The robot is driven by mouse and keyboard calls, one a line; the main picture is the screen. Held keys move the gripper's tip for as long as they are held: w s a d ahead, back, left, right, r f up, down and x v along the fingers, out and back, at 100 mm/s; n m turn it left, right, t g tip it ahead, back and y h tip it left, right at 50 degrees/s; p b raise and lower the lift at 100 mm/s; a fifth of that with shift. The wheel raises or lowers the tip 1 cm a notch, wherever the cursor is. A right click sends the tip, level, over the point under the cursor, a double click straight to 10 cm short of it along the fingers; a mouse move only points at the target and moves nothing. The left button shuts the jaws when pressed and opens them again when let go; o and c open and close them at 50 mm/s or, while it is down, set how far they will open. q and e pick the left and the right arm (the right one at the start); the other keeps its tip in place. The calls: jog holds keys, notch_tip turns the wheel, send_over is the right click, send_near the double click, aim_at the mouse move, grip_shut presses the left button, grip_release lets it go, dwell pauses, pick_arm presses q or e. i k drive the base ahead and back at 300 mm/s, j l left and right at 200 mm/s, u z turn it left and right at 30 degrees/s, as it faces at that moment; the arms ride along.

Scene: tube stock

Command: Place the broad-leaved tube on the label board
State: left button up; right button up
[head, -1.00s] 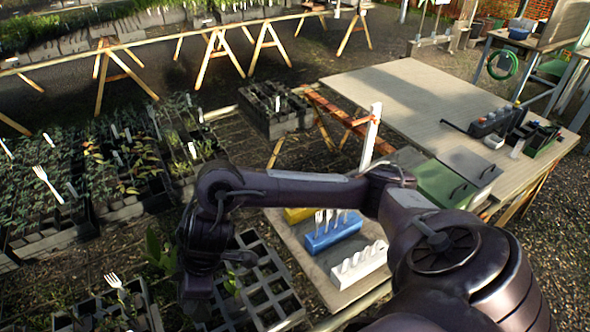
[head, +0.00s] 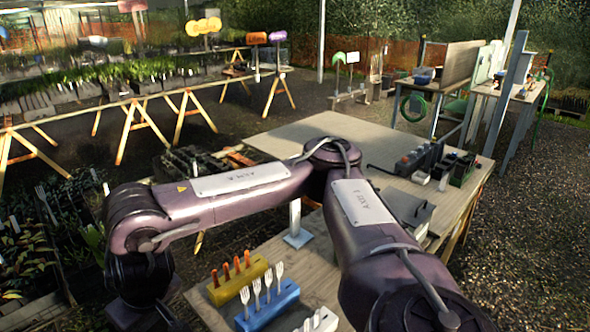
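My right arm comes in from the lower right, and its forearm crosses the picture to the left. Its wrist points down at the lower left, and its gripper is cut off by the lower edge. My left gripper is not in view. I cannot pick out the broad-leaved tube for certain. Some broad green leaves (head: 93,237) show just left of my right wrist, their base hidden. No board is clearly marked as the label board. A pale wooden surface (head: 312,268) at bottom middle carries a yellow block (head: 240,284) with orange pegs and a blue block (head: 268,308) with white fork-shaped labels.
A white block (head: 318,322) is cut off at the bottom. A post with a square foot (head: 297,239) stands behind the blocks. A large bench (head: 290,132) has clear room, with dark containers (head: 422,158) at its right. Plant trays (head: 30,262) fill the left.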

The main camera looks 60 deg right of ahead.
aim_at(297, 267)
jog(key=l+z, duration=0.1)
jog(key=l, duration=0.4)
jog(key=i+l, duration=0.15)
jog(key=l, duration=0.3)
jog(key=l+z, duration=0.15)
jog(key=l, duration=0.35)
jog(key=i+l+z, duration=0.1)
jog(key=l, duration=0.35)
